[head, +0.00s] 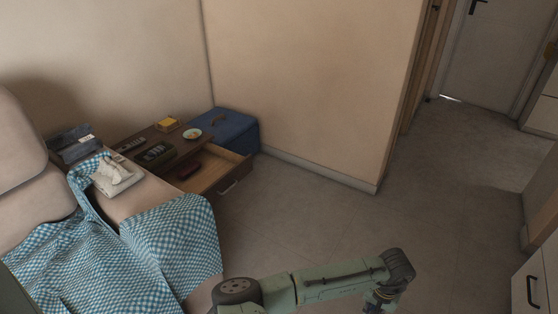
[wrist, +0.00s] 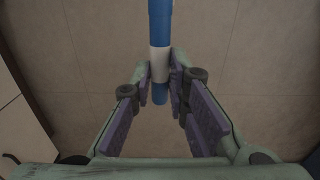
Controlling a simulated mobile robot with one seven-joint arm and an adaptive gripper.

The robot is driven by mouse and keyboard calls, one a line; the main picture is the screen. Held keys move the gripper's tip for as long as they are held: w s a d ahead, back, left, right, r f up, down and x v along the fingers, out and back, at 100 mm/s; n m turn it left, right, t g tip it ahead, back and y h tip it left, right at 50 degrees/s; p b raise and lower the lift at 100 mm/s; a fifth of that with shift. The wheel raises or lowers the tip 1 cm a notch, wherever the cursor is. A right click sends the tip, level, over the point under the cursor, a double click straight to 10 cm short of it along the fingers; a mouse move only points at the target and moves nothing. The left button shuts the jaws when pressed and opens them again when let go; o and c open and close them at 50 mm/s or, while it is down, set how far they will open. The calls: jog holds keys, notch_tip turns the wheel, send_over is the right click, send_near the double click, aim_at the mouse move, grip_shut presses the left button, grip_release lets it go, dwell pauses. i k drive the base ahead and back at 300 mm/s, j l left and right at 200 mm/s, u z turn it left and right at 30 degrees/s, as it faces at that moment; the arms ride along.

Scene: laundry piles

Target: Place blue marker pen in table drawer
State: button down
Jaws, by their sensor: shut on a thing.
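In the wrist view, my gripper (wrist: 160,82) is shut on the blue marker pen (wrist: 160,24). The pen is blue with a white band, and it sticks out past the fingertips over bare floor. In the head view, my arm reaches across the bottom right, with the gripper end low and mostly hidden; I cannot make out the pen there. The wooden table (head: 132,141) stands against the wall at left. Its drawer (head: 217,178) is pulled open toward the front right, with a dark red item (head: 189,169) inside. My gripper is well apart from the drawer.
The tabletop holds remotes (head: 154,153), a yellow item (head: 167,123) and a small dish (head: 192,133). A blue box (head: 226,130) stands behind the drawer. A bed or sofa with a blue checkered cloth (head: 174,236) is at left. White cabinets (head: 540,282) stand at right. The middle floor is clear.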

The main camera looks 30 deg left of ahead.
aim_at(209, 178)
jog(key=i+u, duration=0.2)
jog(key=i, duration=1)
jog(key=i+u, duration=0.45)
jog(key=i+l+u, duration=0.1)
jog(key=i+u, duration=0.95)
jog(key=u, duration=0.15)
jog(key=i+l+u, duration=0.15)
jog(key=i+u, duration=0.2)
